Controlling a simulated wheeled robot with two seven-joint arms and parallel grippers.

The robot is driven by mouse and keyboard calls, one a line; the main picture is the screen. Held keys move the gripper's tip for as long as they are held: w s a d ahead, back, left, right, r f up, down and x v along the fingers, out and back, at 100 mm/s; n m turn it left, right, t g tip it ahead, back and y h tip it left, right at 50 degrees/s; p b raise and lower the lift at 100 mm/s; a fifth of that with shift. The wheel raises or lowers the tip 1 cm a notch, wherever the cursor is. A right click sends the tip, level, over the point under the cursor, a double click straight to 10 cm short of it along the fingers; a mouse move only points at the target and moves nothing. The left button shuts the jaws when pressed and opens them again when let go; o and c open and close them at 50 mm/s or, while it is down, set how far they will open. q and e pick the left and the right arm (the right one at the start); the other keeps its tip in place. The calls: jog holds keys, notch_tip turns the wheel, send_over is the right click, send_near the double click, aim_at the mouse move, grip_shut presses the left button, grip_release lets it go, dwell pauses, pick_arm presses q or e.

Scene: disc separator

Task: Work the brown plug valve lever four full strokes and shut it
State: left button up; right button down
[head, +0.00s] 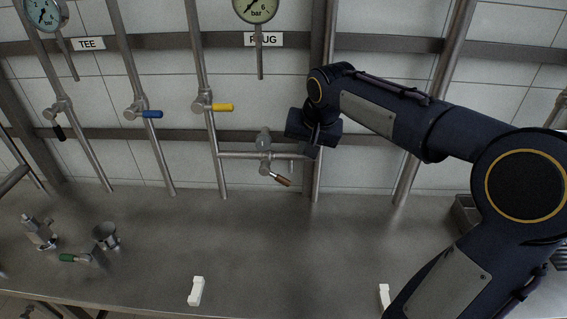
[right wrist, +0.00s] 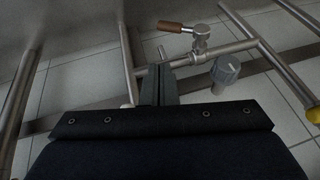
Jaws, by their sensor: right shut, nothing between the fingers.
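The brown plug valve lever (head: 282,181) hangs from the small valve (head: 264,166) on the horizontal pipe, pointing down and to the right in the head view. In the right wrist view the brown lever (right wrist: 174,27) points left from its valve body (right wrist: 201,38). My right gripper (head: 310,152) is just right of the valve, near the upright pipe. Its fingers (right wrist: 157,70) are shut and empty, apart from the lever in the wrist view. My left gripper is not in view.
A grey knob (head: 263,138) rises above the valve.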

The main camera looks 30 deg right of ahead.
send_near(285, 179)
notch_tip(285, 179, down, 2)
jog(key=d, duration=0.2)
jog(key=w+f, duration=0.1)
jog(key=w+a+f, duration=0.1)
jog(key=f+p, duration=0.1)
jog(key=shift+w+a+f, duration=0.25)
jog(key=shift+w+a, duration=0.1)
jog(key=shift+w, duration=0.05)
jog(key=shift+f, duration=0.15)
jog(key=shift+f+b, duration=0.1)
jog(key=shift+b, duration=0.4)
